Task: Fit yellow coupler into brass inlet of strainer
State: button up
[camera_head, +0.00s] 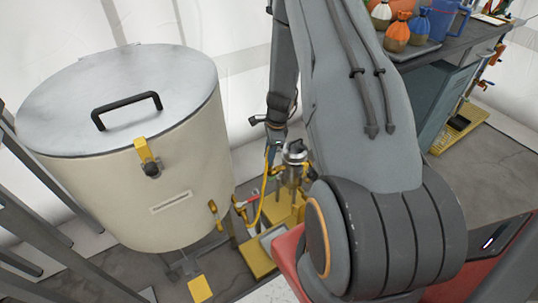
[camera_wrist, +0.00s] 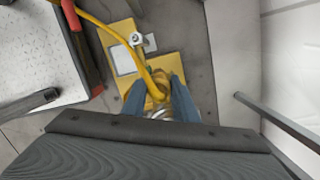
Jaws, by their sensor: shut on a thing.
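My gripper (camera_wrist: 160,96) is shut on the yellow coupler (camera_wrist: 157,86), with a blue-grey finger on either side in the wrist view. A yellow hose (camera_wrist: 122,36) runs from the coupler to the upper left. In the head view the hose (camera_head: 262,199) hangs below my gripper (camera_head: 271,152). My fingers and wrist hide part of this spot.
A large cream tank (camera_head: 120,185) with a grey lid stands at left, with a brass tap (camera_head: 215,212) low on its side. Grey floor (camera_head: 480,165) lies open at right.

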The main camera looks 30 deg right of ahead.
jog(key=shift+f+b, duration=0.65)
jog(key=shift+f, duration=0.6)
jog(key=o, duration=1.2)
jog(key=shift+s+d+r+p, duration=0.1)
jog(key=shift+d+r, duration=0.1)
jog(key=shift+r, duration=1.05)
jog(key=shift+s+d+r+p, duration=0.1)
jog(key=shift+d+r, duration=0.05)
jog(key=shift+r, duration=1.15)
jog(key=shift+d+r+p, duration=0.1)
jog(key=shift+d+r, duration=0.1)
jog(key=shift+r, duration=1.05)
